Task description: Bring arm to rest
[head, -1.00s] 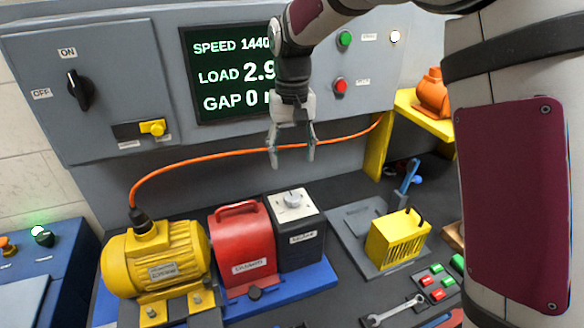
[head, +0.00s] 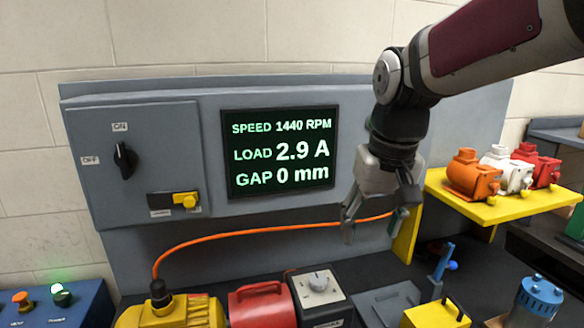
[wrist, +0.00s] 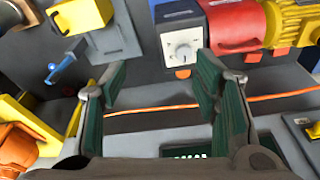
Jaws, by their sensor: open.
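My gripper (head: 374,222) hangs from my arm in front of the grey panel, to the right of the screen, above the bench. Its two fingers are apart with nothing between them. In the wrist view my gripper (wrist: 160,105) also shows open and empty, with the orange cable (wrist: 155,108) and the bench behind its fingers. The screen (head: 278,153) reads speed 1440 RPM, load 2.9 A and gap 0 mm. My gripper touches nothing that I can see.
A yellow motor (head: 170,312), red unit (head: 260,304) and dark dial box (head: 320,293) stand below the panel. A yellow block (head: 435,314) is at right. A yellow shelf (head: 500,207) bears an orange motor (head: 470,176), a white motor (head: 505,170) and a red motor (head: 538,164).

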